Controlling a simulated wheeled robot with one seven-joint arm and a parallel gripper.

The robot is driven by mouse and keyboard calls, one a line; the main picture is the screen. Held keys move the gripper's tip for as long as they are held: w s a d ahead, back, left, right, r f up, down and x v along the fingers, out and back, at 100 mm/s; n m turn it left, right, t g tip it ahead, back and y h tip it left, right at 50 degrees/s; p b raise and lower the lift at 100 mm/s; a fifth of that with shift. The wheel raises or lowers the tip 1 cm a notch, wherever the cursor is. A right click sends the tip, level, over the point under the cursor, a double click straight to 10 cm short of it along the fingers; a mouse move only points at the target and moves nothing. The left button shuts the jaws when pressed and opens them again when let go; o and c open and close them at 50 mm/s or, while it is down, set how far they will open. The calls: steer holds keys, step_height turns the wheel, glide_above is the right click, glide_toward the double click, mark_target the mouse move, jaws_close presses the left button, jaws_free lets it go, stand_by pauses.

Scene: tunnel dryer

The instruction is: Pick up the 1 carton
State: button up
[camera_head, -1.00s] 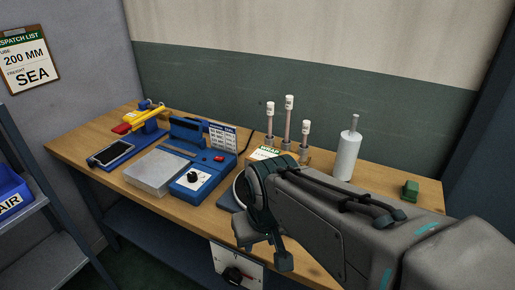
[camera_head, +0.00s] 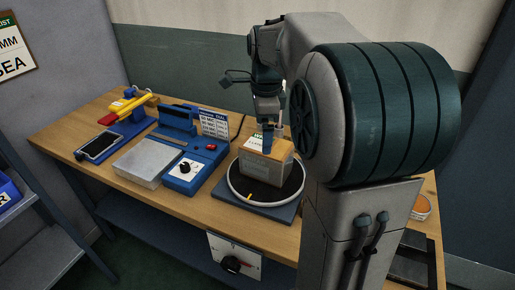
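The carton (camera_head: 263,169) is a box with grey-beige sides and a tan top, carrying a white label with green print. It stands upright on a round black turntable with a pale rim (camera_head: 237,190), on a dark square base on the bench. My gripper (camera_head: 268,130) is above the carton's top, with blue finger parts pointing down at or just over it. The fingertips are small and partly hidden, so I cannot tell whether they touch the carton or how far apart they are. My arm covers the right part of the bench.
A control box (camera_head: 234,256) hangs below the front edge.

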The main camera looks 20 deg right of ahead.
mark_target(266, 159)
steer(key=w+d+m, duration=0.3)
steer(key=w+m, duration=0.2)
steer(key=m, duration=0.2)
steer(key=shift+g, duration=0.3)
step_height(266, 159, down, 13)
steer(key=shift+w+d+r+p, duration=0.1)
steer(key=shift+w+d+p, duration=0.05)
steer(key=shift+p, duration=0.4)
steer(key=shift+w, duration=0.1)
steer(key=c, duration=1.7)
